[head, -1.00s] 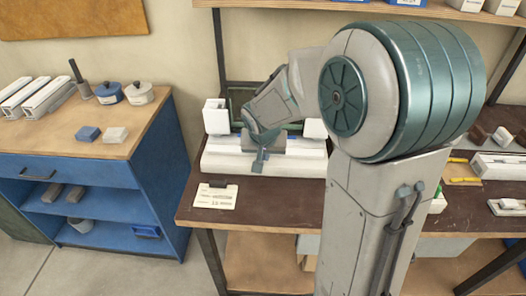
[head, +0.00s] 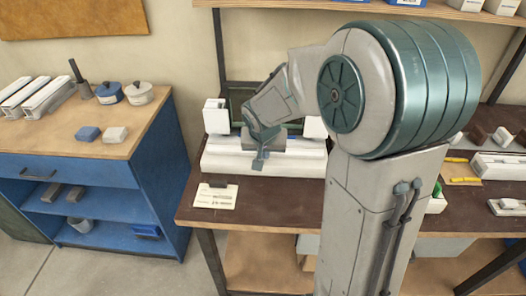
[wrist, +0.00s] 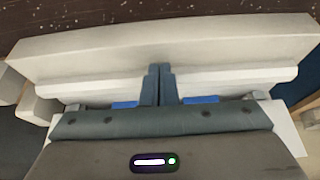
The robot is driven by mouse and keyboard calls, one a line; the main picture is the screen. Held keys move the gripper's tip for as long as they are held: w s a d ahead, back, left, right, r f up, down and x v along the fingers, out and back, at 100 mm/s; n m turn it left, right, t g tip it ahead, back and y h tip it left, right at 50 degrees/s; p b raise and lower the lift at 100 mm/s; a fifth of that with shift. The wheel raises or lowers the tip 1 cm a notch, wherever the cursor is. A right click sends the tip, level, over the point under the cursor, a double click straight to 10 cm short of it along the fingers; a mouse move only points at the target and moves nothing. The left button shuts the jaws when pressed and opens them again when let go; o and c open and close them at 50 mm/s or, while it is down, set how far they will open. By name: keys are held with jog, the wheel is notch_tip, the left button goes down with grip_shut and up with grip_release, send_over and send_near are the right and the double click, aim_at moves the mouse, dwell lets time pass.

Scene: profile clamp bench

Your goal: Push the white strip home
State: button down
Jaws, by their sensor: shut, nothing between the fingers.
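A long white holder (head: 225,163) lies along the back of the dark bench, with white blocks standing at its ends. In the wrist view its broad white face (wrist: 100,45) runs across the picture. A narrower white length, which looks like the white strip (wrist: 225,79), runs along it; I cannot tell how deep it sits. Short blue patches (wrist: 201,99) show beside my fingers. My gripper (head: 259,164) points down at the middle of the holder, fingers together and empty. In the wrist view the fingertips (wrist: 160,68) overlap the strip; contact is unclear.
A label card (head: 215,196) lies on the bench in front of the holder. A blue cabinet (head: 100,170) with pots and white profiles stands left. My arm hides part of the bench.

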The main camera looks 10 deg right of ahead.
jog(key=shift+w+d, duration=0.25)
jog(key=shift+w, duration=0.55)
jog(key=shift+w+d, duration=0.3)
jog(key=shift+w, duration=0.55)
jog(key=shift+w+d, duration=0.25)
jog(key=shift+w, duration=0.55)
jog(key=shift+w+d, duration=0.15)
jog(key=shift+w, duration=0.4)
jog(key=shift+s, duration=0.15)
jog(key=shift+s+a+b, duration=0.3)
jog(key=shift+s+b, duration=0.1)
jog(key=shift+s, duration=0.45)
jog(key=shift+r+p, duration=2.75)
jog(key=shift+r, duration=1.3)
jog(key=s+r+n, duration=0.1)
jog(key=s, duration=1.2)
jog(key=s+a+r+n+g+y, duration=0.1)
jog(key=s+r+n, duration=0.1)
jog(key=s, duration=1)
jog(key=shift+s+a+r+n, duration=0.15)
jog(key=shift+s+a+n, duration=0.15)
jog(key=shift+s, duration=0.1)
